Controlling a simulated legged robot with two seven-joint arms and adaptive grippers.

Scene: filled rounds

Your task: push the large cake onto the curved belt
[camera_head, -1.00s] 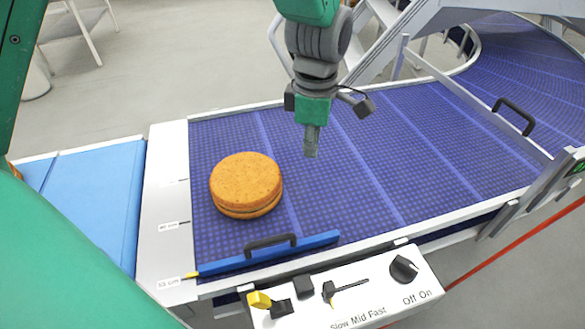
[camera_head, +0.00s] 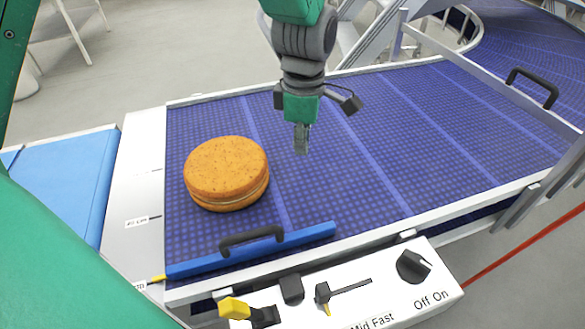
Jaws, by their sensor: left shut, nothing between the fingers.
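The large cake (camera_head: 227,173) is a round, orange-brown, two-layer cake with a pale seam. It lies flat near the left end of the blue belt (camera_head: 370,165), which runs right and curves away at the upper right. My left gripper (camera_head: 301,140) comes down from the top middle, to the right of the cake. Its fingers are shut together and empty, pointing down, apart from the cake in the picture. How high the tips are above the belt is hard to tell. My right gripper is not in view.
A blue bar with a black handle (camera_head: 252,238) lies along the belt's near edge, just below the cake. A white control box (camera_head: 350,298) with a black knob and levers stands in front. A raised rail (camera_head: 480,82) crosses the belt at right. A light blue surface (camera_head: 62,190) adjoins at left.

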